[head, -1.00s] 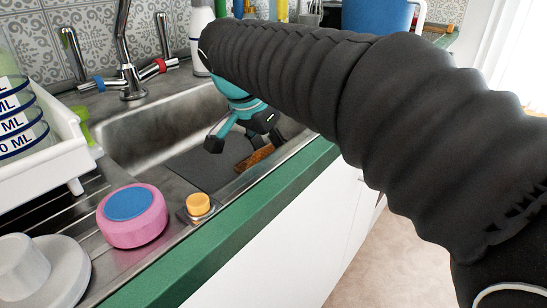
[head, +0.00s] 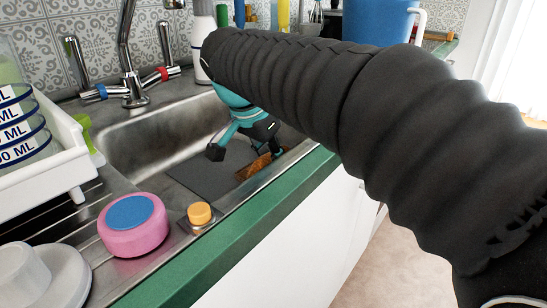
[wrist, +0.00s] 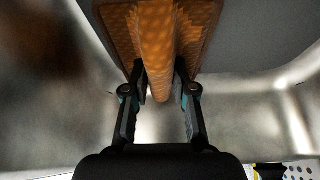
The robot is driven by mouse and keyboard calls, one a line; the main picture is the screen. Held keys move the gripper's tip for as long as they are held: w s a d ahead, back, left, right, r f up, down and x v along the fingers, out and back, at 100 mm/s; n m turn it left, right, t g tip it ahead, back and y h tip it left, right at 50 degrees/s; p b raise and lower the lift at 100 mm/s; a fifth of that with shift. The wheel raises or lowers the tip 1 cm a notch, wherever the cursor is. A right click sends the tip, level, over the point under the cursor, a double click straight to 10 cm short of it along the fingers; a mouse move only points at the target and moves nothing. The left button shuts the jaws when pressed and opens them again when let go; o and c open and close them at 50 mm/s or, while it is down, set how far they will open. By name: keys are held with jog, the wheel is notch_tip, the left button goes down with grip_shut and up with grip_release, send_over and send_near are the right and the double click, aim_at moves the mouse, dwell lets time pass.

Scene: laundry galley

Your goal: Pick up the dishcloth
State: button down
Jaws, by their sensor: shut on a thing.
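The dishcloth (head: 254,168) is orange-brown with a patterned weave. In the head view only a small part shows, low in the sink at the right end of a dark grey mat or panel. My gripper (head: 246,146), teal and black, reaches down into the sink over it, and my arm hides part of the view. In the wrist view the dishcloth (wrist: 154,30) stands up as a thick fold between the fingers of my gripper (wrist: 159,70), which are shut on it. The rest of it spreads out flat behind the fold.
The steel sink (head: 150,135) has a tap (head: 128,60) at its back. A pink and blue round object (head: 133,225) and a small orange-topped piece (head: 199,214) sit on its near rim. A white rack (head: 45,165) stands left. A blue mug (head: 375,20) is behind my arm.

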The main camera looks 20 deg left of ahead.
notch_tip(320, 180, up, 18)
jog(key=p, duration=0.2)
jog(key=s+d+b, duration=0.2)
jog(key=d, duration=0.6)
jog(key=s+d+b, duration=0.2)
jog(key=s+d, duration=0.1)
jog(key=d, duration=0.6)
jog(key=shift+d+r, duration=0.15)
jog(key=c, duration=1.6)
grip_release()
grip_shut()
jog(key=shift+s, duration=0.1)
